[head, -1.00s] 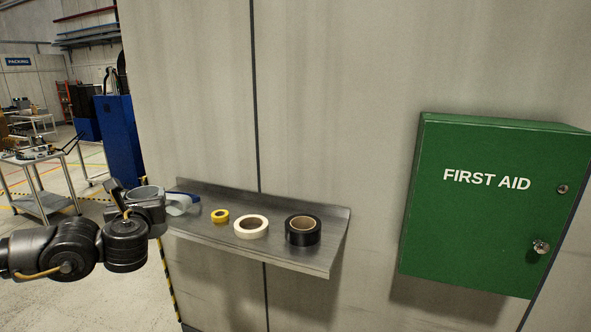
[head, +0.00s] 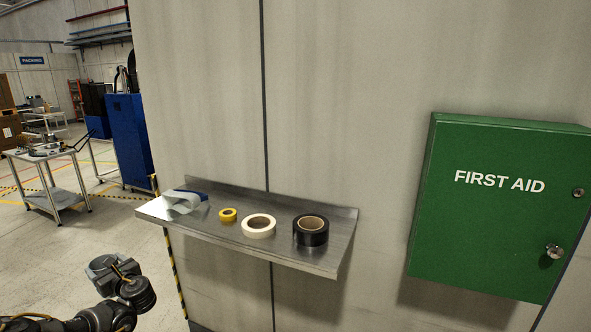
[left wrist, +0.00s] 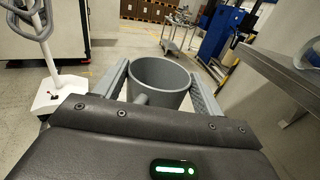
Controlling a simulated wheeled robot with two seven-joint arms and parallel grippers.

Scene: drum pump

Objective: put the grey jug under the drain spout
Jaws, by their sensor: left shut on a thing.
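The grey jug (left wrist: 160,82) shows in the left wrist view, its round open mouth facing up and towards the camera. My left gripper (left wrist: 160,72) is shut on it, with one finger on each side of its body. In the head view my left gripper (head: 112,268) is at the lower left, below and left of the wall shelf. I cannot clearly tell the jug from the gripper there. The drain spout is not in view. My right gripper is not in view.
A green first aid box (head: 500,210) hangs to the right. A trolley (head: 65,195) stands behind at left. A white-based stand (left wrist: 60,92) is left of the jug. Floor at left is open.

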